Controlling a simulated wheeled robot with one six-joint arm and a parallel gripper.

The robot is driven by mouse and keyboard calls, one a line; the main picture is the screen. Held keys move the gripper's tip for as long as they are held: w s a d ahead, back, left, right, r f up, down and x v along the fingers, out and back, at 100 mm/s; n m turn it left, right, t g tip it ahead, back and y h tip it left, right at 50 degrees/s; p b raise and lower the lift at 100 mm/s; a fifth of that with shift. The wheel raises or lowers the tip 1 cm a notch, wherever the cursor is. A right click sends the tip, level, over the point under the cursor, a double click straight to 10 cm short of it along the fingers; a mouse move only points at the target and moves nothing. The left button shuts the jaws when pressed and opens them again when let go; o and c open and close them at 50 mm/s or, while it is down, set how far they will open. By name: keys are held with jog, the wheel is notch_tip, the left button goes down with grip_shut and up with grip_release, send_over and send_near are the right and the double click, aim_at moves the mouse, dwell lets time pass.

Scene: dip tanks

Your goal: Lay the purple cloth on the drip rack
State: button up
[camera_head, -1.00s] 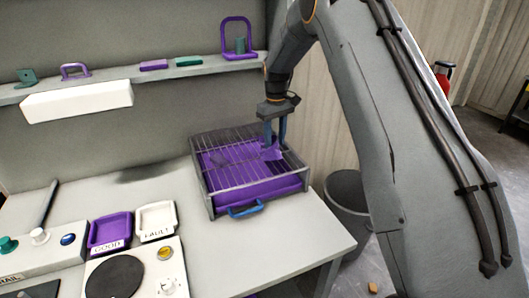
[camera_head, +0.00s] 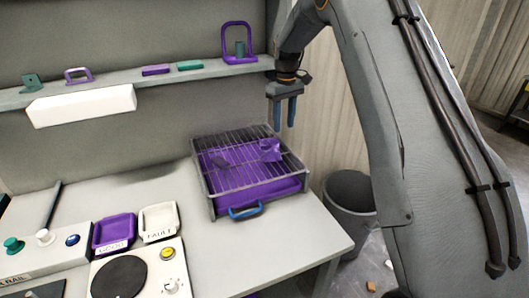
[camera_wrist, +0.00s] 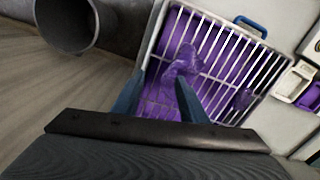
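The purple cloth (camera_head: 269,150) lies crumpled on the bars of the drip rack (camera_head: 210,191), towards its back right. A second purple patch (camera_head: 219,160) shows near the rack's left; I cannot tell whether it is part of the cloth. The rack is a grey wire grid over a purple tray with a blue handle at the front. My gripper (camera_head: 284,112) is above and behind the rack's right corner, fingers apart and empty, clear of the cloth. The wrist view shows the cloth (camera_wrist: 181,68) on the bars beyond the open fingers.
A grey bin (camera_head: 349,200) stands on the floor right of the bench. The purple GOOD tray (camera_head: 114,232) and white FAULT tray (camera_head: 159,221) are at the front left. A shelf (camera_head: 215,69) with small parts runs along the wall. The bench beside the rack is clear.

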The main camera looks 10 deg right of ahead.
jog(key=shift+d+r, duration=0.25)
jog(key=shift+r, duration=0.3)
jog(key=shift+d+r, duration=0.25)
jog(key=shift+r, duration=0.3)
jog(key=shift+a+f, duration=0.1)
jog(key=c, duration=0.5)
jog(key=a+f, duration=0.1)
jog(key=f, duration=0.1)
jog(key=s+a+f, duration=0.1)
jog(key=shift+s+a+f, duration=0.15)
jog(key=shift+a+f, duration=0.25)
grip_shut()
jog(key=shift+d+f, duration=0.1)
jog(key=shift+f, duration=1.15)
jog(key=shift+f+b, duration=0.1)
jog(key=shift+b, duration=0.2)
jog(key=shift+f+b, duration=0.85)
jog(key=shift+f, duration=1)
jog(key=shift+r, duration=0.15)
